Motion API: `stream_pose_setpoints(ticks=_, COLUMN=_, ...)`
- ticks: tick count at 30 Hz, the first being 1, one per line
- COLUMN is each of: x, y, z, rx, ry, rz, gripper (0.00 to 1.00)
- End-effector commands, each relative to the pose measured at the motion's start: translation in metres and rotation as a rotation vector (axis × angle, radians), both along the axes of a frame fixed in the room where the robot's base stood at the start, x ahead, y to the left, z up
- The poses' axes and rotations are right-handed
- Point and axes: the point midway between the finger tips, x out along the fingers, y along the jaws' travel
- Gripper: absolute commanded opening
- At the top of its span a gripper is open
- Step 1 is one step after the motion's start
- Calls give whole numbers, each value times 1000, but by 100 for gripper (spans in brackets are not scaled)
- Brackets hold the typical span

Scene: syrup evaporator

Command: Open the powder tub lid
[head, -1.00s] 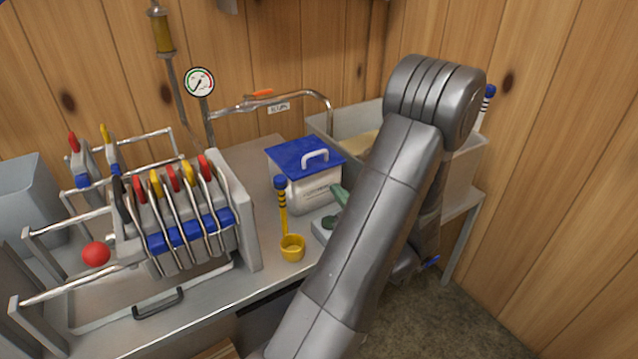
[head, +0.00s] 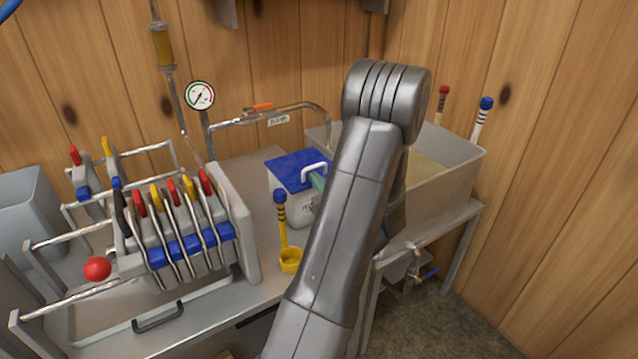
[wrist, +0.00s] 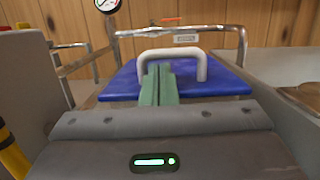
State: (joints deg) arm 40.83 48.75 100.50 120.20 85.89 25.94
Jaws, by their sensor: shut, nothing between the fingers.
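The powder tub (head: 300,206) is a white box under a blue lid (head: 288,166) with a white arched handle (head: 314,168). The lid lies flat on the tub in the head view. My arm hides the tub's right side. In the wrist view the blue lid (wrist: 115,85) and its white handle (wrist: 201,66) are straight ahead. My gripper (wrist: 158,70) has its green fingers together, with nothing between them. The fingertips overlap the handle's left half in that view; I cannot tell whether they touch it.
A yellow ladle (head: 290,260) stands in front of the tub. A rack of levers (head: 180,215) is at left. A metal basin (head: 450,180) is at right behind my arm. A faucet pipe (head: 285,112) runs behind the tub.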

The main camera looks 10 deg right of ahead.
Motion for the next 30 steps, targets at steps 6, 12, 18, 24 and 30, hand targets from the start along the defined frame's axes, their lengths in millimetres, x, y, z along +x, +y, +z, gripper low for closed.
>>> stream_pose_setpoints(ticks=6, x=0, y=0, z=4, rx=-4, ry=7, rz=0, gripper=0)
stream_pose_setpoints(ticks=12, x=0, y=0, z=11, rx=-17, ry=41, rz=1, gripper=0)
stream_pose_setpoints(ticks=18, x=1, y=0, z=15, rx=-23, ry=62, rz=0, gripper=0)
stream_pose_setpoints(ticks=24, x=2, y=1, z=21, rx=-33, ry=89, rz=0, gripper=0)
stream_pose_setpoints(ticks=30, x=3, y=2, z=37, rx=-55, ry=145, rz=0, gripper=0)
